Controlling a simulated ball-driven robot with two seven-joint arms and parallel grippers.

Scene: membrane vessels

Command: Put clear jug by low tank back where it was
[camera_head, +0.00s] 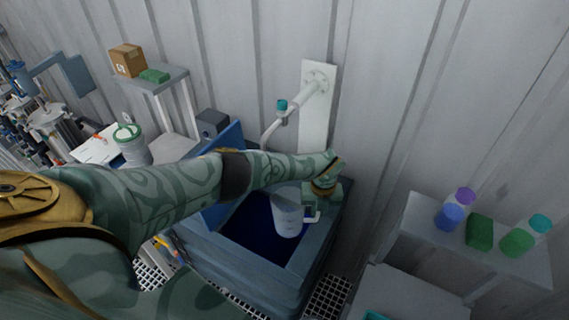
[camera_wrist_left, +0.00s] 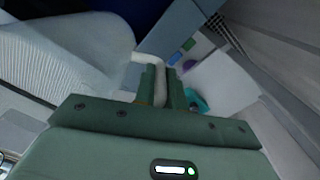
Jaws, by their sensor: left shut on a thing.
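The clear jug (camera_head: 287,214) is a pale, see-through vessel with a white handle. It hangs over the dark blue opening of the low blue tank (camera_head: 218,256). My left gripper (camera_head: 314,207) is at the right side of the jug, shut on its handle. In the left wrist view the gripper's fingers (camera_wrist_left: 161,92) close around the white handle, and the jug's pale ribbed wall (camera_wrist_left: 50,50) fills the left side. I cannot tell whether the jug touches liquid. My right gripper is not in view.
A white pipe with a teal-handled tap (camera_head: 282,104) rises behind the tank. A raised blue lid (camera_head: 222,190) stands at its left. At right, a grey shelf (camera_head: 420,215) holds purple, green and teal items. A side table (camera_head: 178,75) carries a cardboard box (camera_head: 127,60).

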